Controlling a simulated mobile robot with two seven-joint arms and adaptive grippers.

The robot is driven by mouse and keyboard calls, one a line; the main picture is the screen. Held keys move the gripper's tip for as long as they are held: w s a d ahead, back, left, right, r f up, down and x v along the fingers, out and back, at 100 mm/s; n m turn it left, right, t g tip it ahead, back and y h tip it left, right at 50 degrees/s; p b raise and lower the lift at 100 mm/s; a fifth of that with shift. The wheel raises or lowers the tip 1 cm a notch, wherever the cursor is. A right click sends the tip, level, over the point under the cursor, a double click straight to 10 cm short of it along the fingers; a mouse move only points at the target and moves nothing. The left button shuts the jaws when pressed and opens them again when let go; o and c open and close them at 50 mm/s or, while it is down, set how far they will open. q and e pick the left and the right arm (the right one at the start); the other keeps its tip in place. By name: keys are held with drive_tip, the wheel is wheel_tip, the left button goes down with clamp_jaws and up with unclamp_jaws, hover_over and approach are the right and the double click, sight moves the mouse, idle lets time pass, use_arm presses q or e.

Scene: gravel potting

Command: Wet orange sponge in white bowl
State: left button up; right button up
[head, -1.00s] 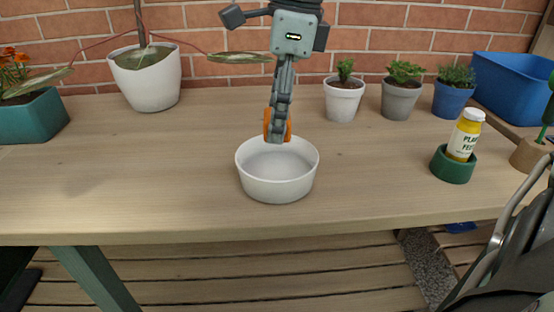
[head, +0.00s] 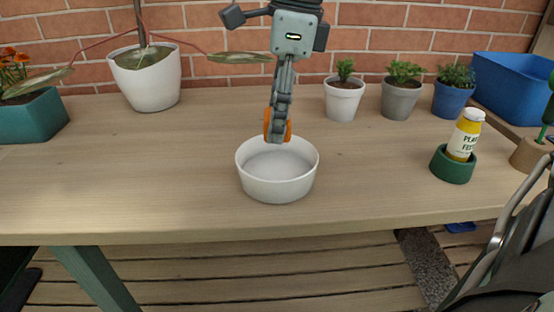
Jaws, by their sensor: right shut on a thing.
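The white bowl (head: 277,188) stands upright on the wooden table near its front edge, in the middle of the view. Its inside looks pale grey; I cannot tell how much water it holds. My right gripper (head: 278,139) points down at the bowl's far side and is shut on the orange sponge (head: 267,123). The sponge shows only as orange edges on both sides of the fingers; the rest is hidden by them. I cannot tell whether the sponge touches the water. My left gripper is not in view.
A large white pot (head: 147,85) with a trailing plant and a teal planter (head: 30,119) stand at left. Small white (head: 343,102), grey (head: 399,101) and blue (head: 451,101) pots stand behind right. A yellow bottle (head: 464,138) sits in a green holder (head: 452,167). The table around the bowl is clear.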

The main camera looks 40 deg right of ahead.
idle(0.3)
drive_tip(key=shift+r+p, duration=1.35)
drive_tip(key=shift+r, duration=0.7)
